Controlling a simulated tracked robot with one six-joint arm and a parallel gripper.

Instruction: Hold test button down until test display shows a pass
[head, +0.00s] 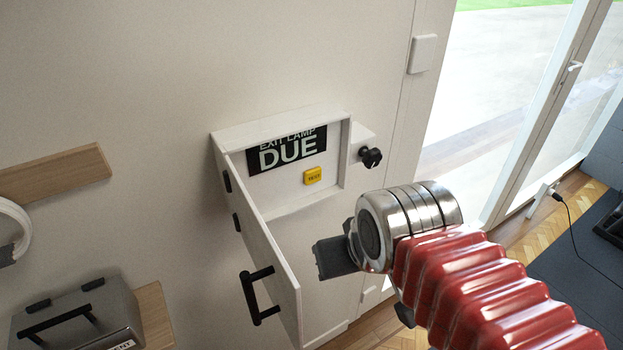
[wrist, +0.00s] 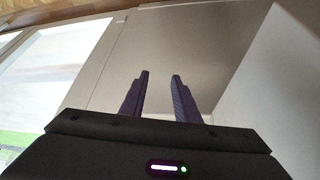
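A yellow test button (head: 313,176) sits on the back panel inside a white wall box (head: 272,204). Above it, a black test display (head: 286,150) reads "EXIT LAMP DUE" in white letters. The box's door (head: 262,245), with a black handle, hangs open toward the lower left. My gripper (head: 333,258) is in front of and below the box, apart from the button, with its dark end pointing left. In the wrist view, the two fingers (wrist: 159,80) are apart with nothing between them. The button and display cannot be made out in the wrist view.
A black knob (head: 371,157) sticks out just right of the box. A wooden shelf (head: 52,173) and a grey case (head: 78,318) are at the left. A glass door (head: 530,100) is at the right. The open door stands left of my gripper.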

